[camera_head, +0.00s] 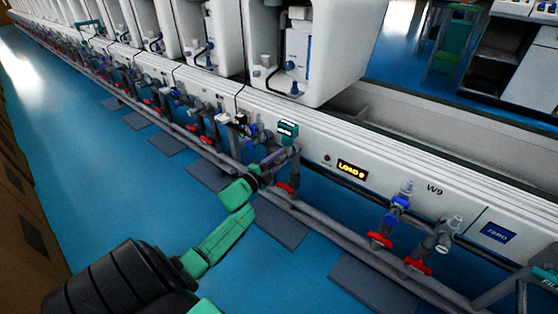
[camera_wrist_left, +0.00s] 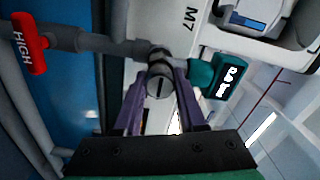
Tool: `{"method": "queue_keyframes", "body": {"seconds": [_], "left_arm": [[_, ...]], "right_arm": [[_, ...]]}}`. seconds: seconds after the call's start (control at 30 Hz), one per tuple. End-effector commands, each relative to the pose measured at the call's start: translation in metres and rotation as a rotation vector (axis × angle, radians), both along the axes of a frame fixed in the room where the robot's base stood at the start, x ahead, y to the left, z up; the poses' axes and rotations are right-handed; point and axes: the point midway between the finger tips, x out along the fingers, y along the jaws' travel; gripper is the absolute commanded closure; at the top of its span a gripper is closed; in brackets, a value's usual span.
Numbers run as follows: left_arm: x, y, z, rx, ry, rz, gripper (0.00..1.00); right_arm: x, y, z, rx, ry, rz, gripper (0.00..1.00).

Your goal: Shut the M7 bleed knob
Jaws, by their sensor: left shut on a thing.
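The M7 bleed knob (camera_wrist_left: 159,86) is a small round grey knob with a slot across its face. It sits on a grey pipe fitting, below the M7 label (camera_wrist_left: 190,18) in the left wrist view. My left gripper (camera_wrist_left: 163,76) has its purple fingers on both sides of the knob and is shut on it. In the head view my left gripper (camera_head: 274,158) reaches the pipework from the lower left, and the knob is too small and covered to make out there. My right gripper is in neither view.
A teal display unit (camera_head: 288,131) stands close to the gripper; it also shows in the wrist view (camera_wrist_left: 205,74). A red handle marked HIGH (camera_wrist_left: 29,44) is on the same pipe. A grey rail (camera_head: 330,226) runs along the white testline. Blue floor (camera_head: 120,185) is open at left.

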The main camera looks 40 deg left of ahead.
Motion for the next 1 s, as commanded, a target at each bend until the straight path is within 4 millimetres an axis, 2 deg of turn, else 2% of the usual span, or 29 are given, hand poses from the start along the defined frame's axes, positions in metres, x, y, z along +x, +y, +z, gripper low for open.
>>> {"method": "queue_keyframes", "body": {"seconds": [0.57,0.6,0.63,0.67,1.0], "left_arm": [[-0.0007,-0.0010,-0.0029,0.037,0.006,-0.001,1.00],[-0.0007,-0.0010,-0.0029,0.037,0.006,-0.001,0.49],[-0.0007,-0.0009,-0.0029,0.037,0.006,0.000,0.37],[-0.0006,-0.0008,-0.0026,0.037,0.006,0.000,0.30],[-0.0002,-0.0002,-0.0008,0.037,0.002,0.000,0.30]], "right_arm": [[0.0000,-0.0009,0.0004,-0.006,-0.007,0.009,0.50],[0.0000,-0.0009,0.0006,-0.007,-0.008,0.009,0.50],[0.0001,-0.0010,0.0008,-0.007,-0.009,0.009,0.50],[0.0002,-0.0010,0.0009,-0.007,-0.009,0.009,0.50],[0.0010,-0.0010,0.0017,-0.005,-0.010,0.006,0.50]]}}
